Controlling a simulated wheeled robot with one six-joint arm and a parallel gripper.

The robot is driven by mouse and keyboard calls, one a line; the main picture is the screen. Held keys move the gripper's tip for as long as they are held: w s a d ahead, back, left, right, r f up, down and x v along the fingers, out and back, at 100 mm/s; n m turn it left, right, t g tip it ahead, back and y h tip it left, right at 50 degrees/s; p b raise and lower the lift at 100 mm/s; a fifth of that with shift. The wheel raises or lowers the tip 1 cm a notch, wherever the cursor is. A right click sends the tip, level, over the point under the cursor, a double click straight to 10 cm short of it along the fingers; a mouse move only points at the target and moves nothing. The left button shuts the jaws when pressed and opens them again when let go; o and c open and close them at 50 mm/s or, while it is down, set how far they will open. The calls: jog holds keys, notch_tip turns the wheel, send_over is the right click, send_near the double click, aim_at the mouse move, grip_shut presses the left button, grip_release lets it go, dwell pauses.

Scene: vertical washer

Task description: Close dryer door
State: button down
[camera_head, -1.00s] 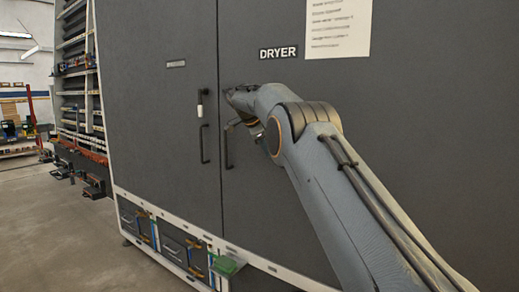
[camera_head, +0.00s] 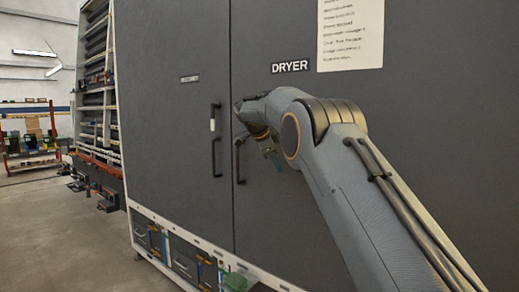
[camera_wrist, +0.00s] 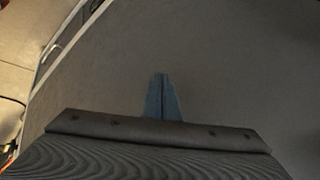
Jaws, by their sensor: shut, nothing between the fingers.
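The dryer door (camera_head: 420,130) is the large dark grey panel on the right, with a DRYER label (camera_head: 290,67) and a paper sheet (camera_head: 350,35) on it. It looks flush with the left door (camera_head: 165,130) along the narrow vertical seam. Its black handle (camera_head: 238,158) stands just right of that seam. In the wrist view my gripper (camera_wrist: 162,80) is shut and empty, in front of a plain grey-brown surface. Whether it touches that surface I cannot tell. In the head view my arm reaches toward the door near the handle and mostly hides the gripper.
The left door has its own black handle (camera_head: 216,157) with a white piece above it. Low drawers and bins (camera_head: 185,262) line the cabinet's foot, with a green item (camera_head: 235,282) jutting out. Shelving (camera_head: 97,90) stands at the left. The floor (camera_head: 55,235) at left is open.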

jog(key=s+a+r+p, duration=0.2)
jog(key=a+r+p, duration=0.1)
jog(key=a+r, duration=0.5)
jog(key=s+d+f+n+g+y, duration=0.3)
jog(key=s+d+f+n, duration=0.8)
jog(key=s+f, duration=0.35)
jog(key=s+d+f+n, duration=0.2)
jog(key=s+f, duration=0.3)
jog(key=s, duration=0.7)
jog(key=s+d+f+n+g+y, duration=0.1)
jog(key=s+f, duration=0.4)
jog(key=s, duration=0.7)
jog(key=s+d+f+n+y, duration=0.1)
jog(key=s+d+f+n, duration=0.2)
jog(key=s, duration=0.9)
notch_tip(320, 180, down, 2)
jog(key=shift+s+d+f+g, duration=0.1)
jog(key=shift+s+d+g, duration=0.05)
jog(key=shift+s+g, duration=0.2)
